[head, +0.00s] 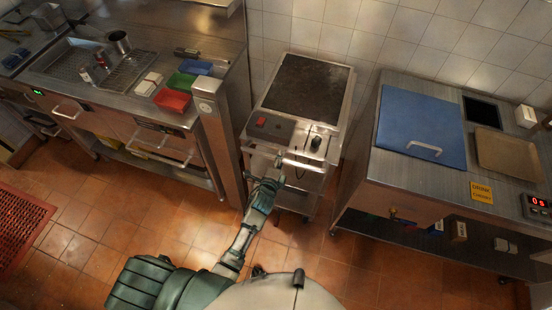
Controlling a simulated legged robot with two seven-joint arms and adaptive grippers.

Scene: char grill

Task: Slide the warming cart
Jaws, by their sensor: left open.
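The warming cart seems to be the narrow steel cart (342,128) in the middle, against the tiled wall. It has a dark, worn top plate, a red switch and a black knob at its front, and open shelving below. My left gripper (279,161) is open at the cart's front edge, just below the switch panel. I cannot tell if it touches the cart or its front rail. The forearm hides part of the cart's lower front. My right gripper is not in view.
A steel counter (215,120) with red, green and blue trays stands close on the left, with a steel post beside the cart. On the right is a steel unit (365,165) with a blue lid (420,120). Narrow gaps flank the cart. The tiled floor (190,225) in front is clear.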

